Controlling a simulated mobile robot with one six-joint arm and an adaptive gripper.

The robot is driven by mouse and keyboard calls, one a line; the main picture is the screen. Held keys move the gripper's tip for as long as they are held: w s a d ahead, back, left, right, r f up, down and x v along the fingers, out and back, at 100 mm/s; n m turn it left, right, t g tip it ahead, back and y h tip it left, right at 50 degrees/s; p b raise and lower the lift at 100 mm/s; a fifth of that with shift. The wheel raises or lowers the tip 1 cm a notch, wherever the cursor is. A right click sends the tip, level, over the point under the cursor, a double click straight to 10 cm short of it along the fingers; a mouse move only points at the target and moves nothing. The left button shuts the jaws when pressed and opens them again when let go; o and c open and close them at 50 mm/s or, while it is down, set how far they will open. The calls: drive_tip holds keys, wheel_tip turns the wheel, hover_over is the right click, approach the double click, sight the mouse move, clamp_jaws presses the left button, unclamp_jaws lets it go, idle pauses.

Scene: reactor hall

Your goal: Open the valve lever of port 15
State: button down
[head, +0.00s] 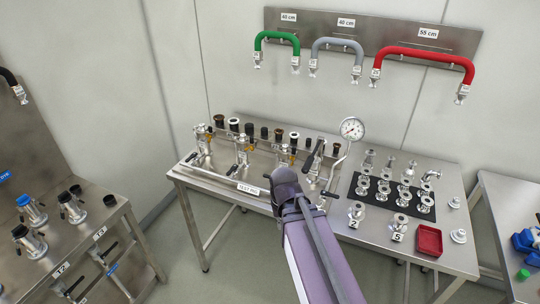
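No label reading 15 can be made out, so I cannot tell which port is port 15. A test rig (248,189) with several metal valves and fittings stands on the middle table. A black lever-like handle (315,156) stands tilted near the rig's right end, just right of my arm's dark end. My purple arm reaches up from the bottom towards the rig's front. My gripper (286,182) is at the arm's dark end; its fingers cannot be made out.
A round gauge (352,129) rises right of the rig. Metal fittings stand on a black mat (376,203), near a red tray (429,239). Green, grey and red hoses (425,53) hang on the wall. Floor shows between the left table (85,213) and middle table.

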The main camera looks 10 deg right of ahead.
drive_tip(key=w+d+r+m+p, duration=0.1)
drive_tip(key=w+m, duration=1.1)
drive_tip(key=w, duration=0.4)
drive_tip(key=w+d+r+m+p, duration=0.1)
drive_tip(key=w+r+m+p, duration=0.1)
drive_tip(key=w+m, duration=1)
drive_tip(key=w, duration=0.3)
drive_tip(key=shift+w+d, duration=0.35)
drive_tip(key=shift+f, duration=0.15)
